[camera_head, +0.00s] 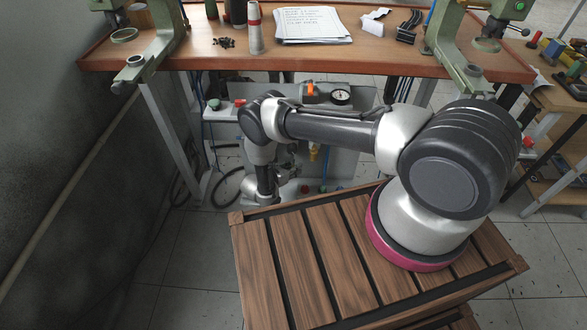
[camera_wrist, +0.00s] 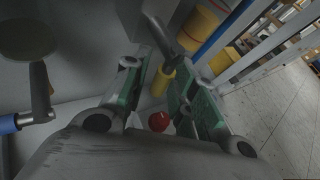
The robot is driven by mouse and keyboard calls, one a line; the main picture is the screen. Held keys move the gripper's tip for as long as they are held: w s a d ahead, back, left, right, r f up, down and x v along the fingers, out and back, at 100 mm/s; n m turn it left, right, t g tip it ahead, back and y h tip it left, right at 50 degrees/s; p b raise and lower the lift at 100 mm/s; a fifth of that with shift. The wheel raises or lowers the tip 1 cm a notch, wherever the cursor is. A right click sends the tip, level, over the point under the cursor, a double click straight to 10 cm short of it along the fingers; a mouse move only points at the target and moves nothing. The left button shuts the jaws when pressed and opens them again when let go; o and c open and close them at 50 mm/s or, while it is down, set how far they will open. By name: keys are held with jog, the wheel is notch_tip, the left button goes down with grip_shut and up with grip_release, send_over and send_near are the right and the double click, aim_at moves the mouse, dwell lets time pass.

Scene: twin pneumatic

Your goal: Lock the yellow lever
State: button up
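The yellow lever (camera_head: 314,152) shows on the grey panel under the workbench in the head view, just right of my arm's end. In the wrist view, a yellow cylindrical part (camera_wrist: 163,82), which looks like its handle, lies between the fingertips of my gripper (camera_wrist: 159,72). The green-padded fingers are apart. A gap shows on the left of the yellow part; I cannot tell whether the right finger touches it. A dark curved pipe (camera_wrist: 160,35) is beyond it. In the head view, my arm partly hides the panel and my fingers are hard to make out.
A red round knob (camera_wrist: 158,121) sits below the fingers in the wrist view. A lever with a blue end (camera_wrist: 8,124) stands at the left. The pressure gauge (camera_head: 341,96) is on the panel under the workbench (camera_head: 330,60). Open floor lies to the right in the wrist view.

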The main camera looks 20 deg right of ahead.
grip_shut()
jog(key=shift+w+a+m+y, duration=0.15)
jog(key=shift+a+m+y, duration=0.3)
jog(key=shift+y, duration=0.45)
jog(key=shift+o, duration=2)
grip_release()
jog(key=shift+d, duration=0.1)
jog(key=v, duration=1.2)
